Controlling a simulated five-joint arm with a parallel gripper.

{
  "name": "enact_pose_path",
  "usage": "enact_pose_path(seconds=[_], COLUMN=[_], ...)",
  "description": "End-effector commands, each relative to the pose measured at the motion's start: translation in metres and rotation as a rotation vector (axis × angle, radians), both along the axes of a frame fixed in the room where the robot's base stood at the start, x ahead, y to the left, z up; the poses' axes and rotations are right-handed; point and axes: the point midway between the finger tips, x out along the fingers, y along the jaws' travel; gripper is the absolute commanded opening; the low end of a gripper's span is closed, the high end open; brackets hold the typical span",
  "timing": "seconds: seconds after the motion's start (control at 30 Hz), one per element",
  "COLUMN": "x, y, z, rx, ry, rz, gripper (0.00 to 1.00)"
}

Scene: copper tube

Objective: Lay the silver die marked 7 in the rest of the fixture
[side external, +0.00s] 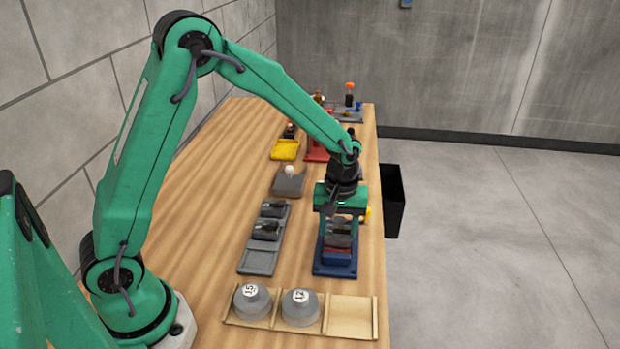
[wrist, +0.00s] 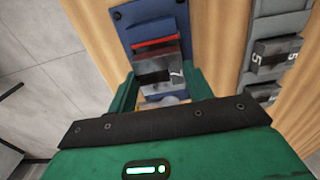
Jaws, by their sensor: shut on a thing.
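The silver die marked 7 (wrist: 160,70) is a dark grey and silver block between my gripper's fingers in the wrist view. My gripper (side external: 339,228) is shut on it and points down over the blue fixture (side external: 334,270). The die also shows in the side view (side external: 340,240), just above or at the fixture's red part (side external: 337,256). In the wrist view the fixture's blue plate (wrist: 152,22) and red part (wrist: 155,42) lie just beyond the die. The fingers hide part of the rest, so I cannot tell whether the die touches it.
A grey rack (side external: 259,261) to the left holds two dark dies (side external: 266,231); its front place is empty. A grey block (side external: 288,185) stands behind. A black bin (side external: 394,200) stands off the right edge.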

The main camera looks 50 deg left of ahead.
Motion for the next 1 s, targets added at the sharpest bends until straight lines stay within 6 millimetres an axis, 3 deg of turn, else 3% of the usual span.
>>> enact_pose_path(seconds=[1.0], x=[0.0], y=[0.0], z=[-0.017], rx=[-0.001], ry=[-0.001], rz=[0.0], gripper=[0.13])
